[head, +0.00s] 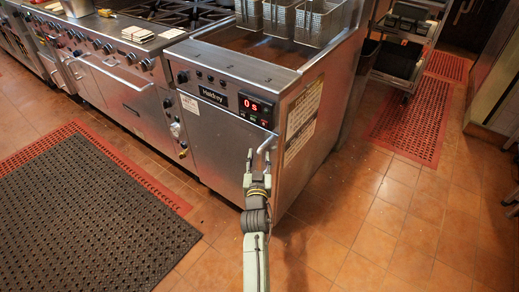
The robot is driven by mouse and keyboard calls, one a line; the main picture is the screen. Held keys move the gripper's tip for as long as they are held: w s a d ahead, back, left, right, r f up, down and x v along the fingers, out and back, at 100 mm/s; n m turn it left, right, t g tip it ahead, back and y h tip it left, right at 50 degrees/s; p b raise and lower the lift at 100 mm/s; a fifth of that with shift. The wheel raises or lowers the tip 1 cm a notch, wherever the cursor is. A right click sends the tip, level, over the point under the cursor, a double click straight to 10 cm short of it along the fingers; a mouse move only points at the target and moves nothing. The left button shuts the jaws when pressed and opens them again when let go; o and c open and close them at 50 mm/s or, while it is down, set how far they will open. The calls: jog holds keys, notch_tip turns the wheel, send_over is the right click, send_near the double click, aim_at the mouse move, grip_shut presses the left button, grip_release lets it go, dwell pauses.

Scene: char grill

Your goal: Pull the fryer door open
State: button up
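The fryer (235,80) is a steel cabinet with a red-lit display (257,109) reading "0 s" on its front panel. Its flat steel door (208,137) fills the front below that panel and looks closed. A bar handle (268,142) stands out at the door's upper right. My gripper (258,158) is in front of the door's right side, just below the handle. Its two fingers are spread apart, with nothing seen between them. The right fingertip appears very close to the handle's lower end; I cannot tell whether they touch.
Wire fryer baskets (290,20) hang over the vat. A steel range with knobs (110,50) adjoins the fryer on the left. A black mat (90,220) lies on the left floor, and a wheeled rack (400,50) stands at back right. The tiled floor (370,230) right of my arm is clear.

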jog(key=shift+w, duration=0.2)
jog(key=shift+s+r, duration=0.1)
grip_shut()
dwell(0.7)
